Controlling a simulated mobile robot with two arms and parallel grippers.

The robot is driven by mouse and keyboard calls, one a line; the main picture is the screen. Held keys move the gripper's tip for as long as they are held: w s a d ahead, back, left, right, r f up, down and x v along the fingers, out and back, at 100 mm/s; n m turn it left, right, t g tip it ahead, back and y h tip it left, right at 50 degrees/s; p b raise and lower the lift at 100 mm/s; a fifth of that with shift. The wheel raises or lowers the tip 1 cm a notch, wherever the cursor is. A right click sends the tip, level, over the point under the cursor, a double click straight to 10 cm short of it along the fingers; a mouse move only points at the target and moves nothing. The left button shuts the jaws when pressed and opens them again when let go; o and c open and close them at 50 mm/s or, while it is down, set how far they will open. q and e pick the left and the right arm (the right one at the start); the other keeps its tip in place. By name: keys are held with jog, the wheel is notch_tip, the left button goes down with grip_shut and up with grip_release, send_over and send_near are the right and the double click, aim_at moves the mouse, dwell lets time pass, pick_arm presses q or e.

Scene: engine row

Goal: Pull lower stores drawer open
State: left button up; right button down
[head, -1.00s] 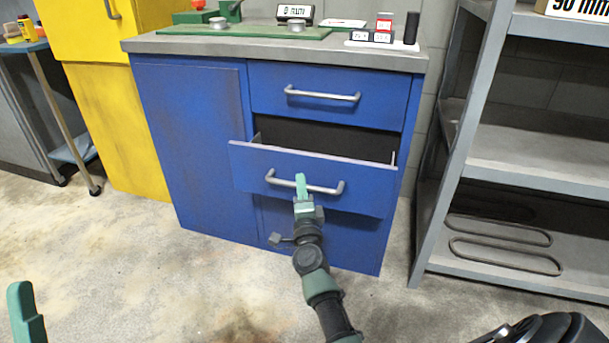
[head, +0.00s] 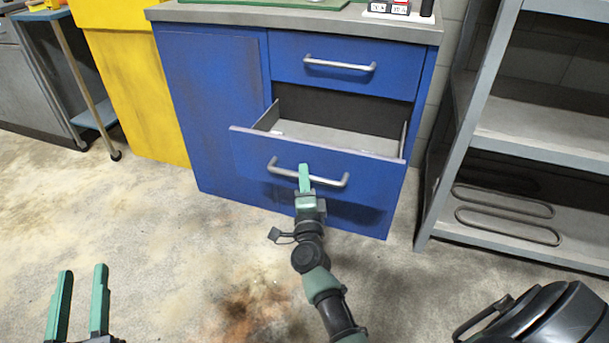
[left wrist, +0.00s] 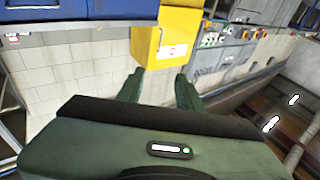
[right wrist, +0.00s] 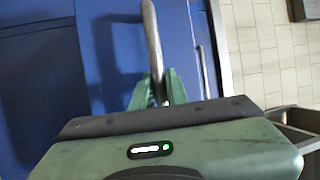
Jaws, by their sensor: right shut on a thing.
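The lower drawer (head: 315,167) of the blue cabinet (head: 215,105) is pulled well out, and its grey inside floor shows. Its metal bar handle (head: 333,182) crosses the drawer front. My right gripper (head: 305,180) is shut on this handle near its middle. The right wrist view also shows the handle (right wrist: 152,45) between the green fingers. My left gripper (head: 78,305) is open and empty, low at the left above the floor, away from the cabinet. The upper drawer (head: 345,68) is shut.
A grey shelf rack (head: 540,145) stands at the right, with two metal loops (head: 505,225) on its low shelf. A yellow cabinet (head: 140,90) and a blue-topped trolley (head: 75,75) stand at the left. The floor before the cabinet is clear.

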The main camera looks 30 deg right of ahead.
jog(key=c, duration=1.4)
grip_release()
